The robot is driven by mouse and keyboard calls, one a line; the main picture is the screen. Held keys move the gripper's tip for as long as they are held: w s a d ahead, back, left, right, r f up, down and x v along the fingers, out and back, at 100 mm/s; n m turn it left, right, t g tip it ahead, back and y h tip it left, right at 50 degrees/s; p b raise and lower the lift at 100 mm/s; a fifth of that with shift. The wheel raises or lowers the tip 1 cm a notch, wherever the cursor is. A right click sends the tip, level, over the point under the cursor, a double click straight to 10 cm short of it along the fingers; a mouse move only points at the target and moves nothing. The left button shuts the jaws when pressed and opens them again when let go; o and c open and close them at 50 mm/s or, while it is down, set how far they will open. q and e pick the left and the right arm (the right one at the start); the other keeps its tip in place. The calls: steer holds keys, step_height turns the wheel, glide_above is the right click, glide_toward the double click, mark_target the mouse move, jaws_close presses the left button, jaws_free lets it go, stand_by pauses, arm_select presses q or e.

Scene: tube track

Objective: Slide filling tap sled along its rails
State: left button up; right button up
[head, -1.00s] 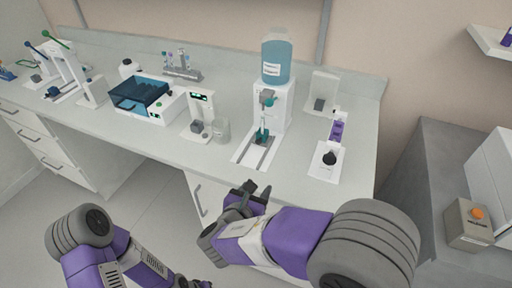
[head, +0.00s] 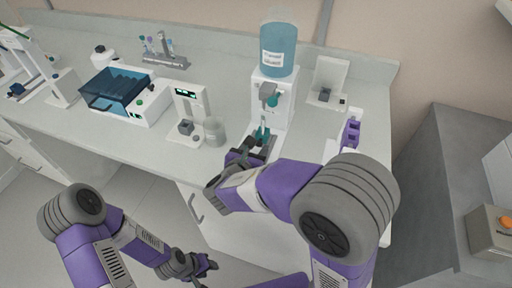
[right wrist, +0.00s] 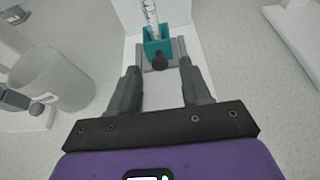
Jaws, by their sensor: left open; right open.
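The filling tap sled is a teal holder with a black knob (right wrist: 159,60) on its front; it also shows in the head view (head: 262,133). It carries a clear tube (right wrist: 151,18) upright and sits on grey rails (right wrist: 179,47). The white dispenser (head: 285,97) with a blue bottle (head: 279,48) stands behind, its tap (head: 268,93) above the sled. My right gripper (right wrist: 158,72) is open, its fingertips on either side of the knob's near end, with no visible grip. In the head view it (head: 250,152) partly hides the rails. My left gripper (head: 210,263) is open and empty, low before the counter.
A clear beaker (right wrist: 52,78) stands close left of my right gripper, beside a small white device (head: 188,110). A purple rack (head: 351,133) is to the right, partly behind my right arm. A blue-lidded box (head: 117,90) stands further left.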

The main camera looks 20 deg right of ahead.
steer(key=shift+x, duration=0.95)
steer(key=shift+c, duration=0.5)
jaws_close()
